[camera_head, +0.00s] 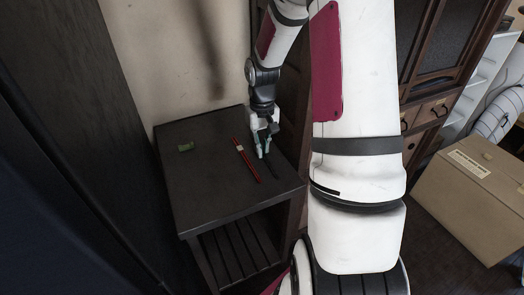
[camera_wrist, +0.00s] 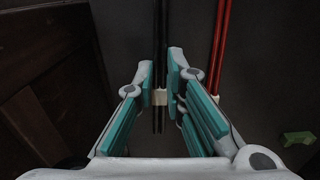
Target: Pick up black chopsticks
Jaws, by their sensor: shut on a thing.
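The black chopsticks (camera_wrist: 160,30) lie lengthwise between my fingers in the wrist view, with a pale band around them. In the head view the black chopsticks (camera_head: 271,167) show faintly against the dark table top. My gripper (camera_head: 263,150) is low over the right side of the table, pointing down. In the wrist view my gripper (camera_wrist: 160,82) has its teal-padded fingers closed in on both sides of the chopsticks. Whether the chopsticks are clear of the table top cannot be told.
Red chopsticks (camera_head: 247,160) with a pale band lie just left of my gripper on the dark table (camera_head: 205,195). A small green object (camera_head: 185,147) lies farther left. A dark wooden cabinet (camera_head: 440,60) and a cardboard box (camera_head: 465,200) stand to the right.

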